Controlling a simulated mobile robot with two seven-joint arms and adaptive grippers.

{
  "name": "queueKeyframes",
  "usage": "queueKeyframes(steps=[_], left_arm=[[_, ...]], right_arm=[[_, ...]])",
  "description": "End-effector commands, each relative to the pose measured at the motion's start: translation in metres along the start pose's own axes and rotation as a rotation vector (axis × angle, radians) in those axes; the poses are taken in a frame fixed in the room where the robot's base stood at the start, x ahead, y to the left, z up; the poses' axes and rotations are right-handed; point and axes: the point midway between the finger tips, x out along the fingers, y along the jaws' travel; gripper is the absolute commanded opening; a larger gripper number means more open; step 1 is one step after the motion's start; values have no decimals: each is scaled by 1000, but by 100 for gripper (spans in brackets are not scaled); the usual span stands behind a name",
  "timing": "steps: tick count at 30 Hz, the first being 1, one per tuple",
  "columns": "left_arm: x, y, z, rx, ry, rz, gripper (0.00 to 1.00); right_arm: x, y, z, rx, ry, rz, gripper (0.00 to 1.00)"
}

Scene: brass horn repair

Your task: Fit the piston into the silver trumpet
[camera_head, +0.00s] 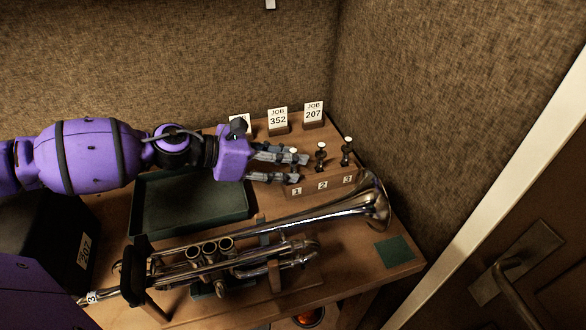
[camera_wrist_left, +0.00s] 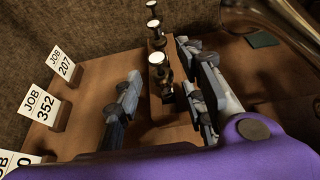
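The silver trumpet (camera_head: 330,213) lies across the bench on a wooden stand, bell to the right; its valve casings (camera_head: 209,248) show as round open-looking tops. Three dark pistons with white caps stand in a wooden rack (camera_head: 323,185) labelled 1, 2, 3: piston 1 (camera_head: 293,151), piston 2 (camera_head: 321,150) and piston 3 (camera_head: 347,146). My left gripper (camera_head: 300,168) is at the slot 1 end of the rack, fingers partly covering piston 1. In the left wrist view its fingers are apart, with the nearest piston (camera_wrist_left: 160,75) between them; I see no clear contact. My right gripper is not in view.
An empty dark green tray (camera_head: 190,228) lies left of the rack. Job cards 352 (camera_head: 278,118) and 207 (camera_head: 313,112) stand behind it, with another partly hidden. A green square (camera_head: 395,251) lies at the bench's right end. Walls close off the back and right.

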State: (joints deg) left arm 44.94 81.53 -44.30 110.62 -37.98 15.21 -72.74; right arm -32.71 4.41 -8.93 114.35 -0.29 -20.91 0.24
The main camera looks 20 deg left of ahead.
Motion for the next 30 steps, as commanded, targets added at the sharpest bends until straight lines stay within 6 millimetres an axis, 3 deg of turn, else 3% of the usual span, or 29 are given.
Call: queueKeyframes(steps=[1, 8, 19, 30], left_arm=[[0, 0, 0, 0, 0, 0, 30], [0, 0, 0, 0, 0, 0, 0], [-2, 0, 6, 3, -1, 0, 0], [-28, 1, 69, 6, -1, 1, 0]], right_arm=[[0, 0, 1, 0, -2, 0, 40], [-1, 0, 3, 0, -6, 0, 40], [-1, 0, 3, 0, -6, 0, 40], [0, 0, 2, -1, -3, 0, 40]])
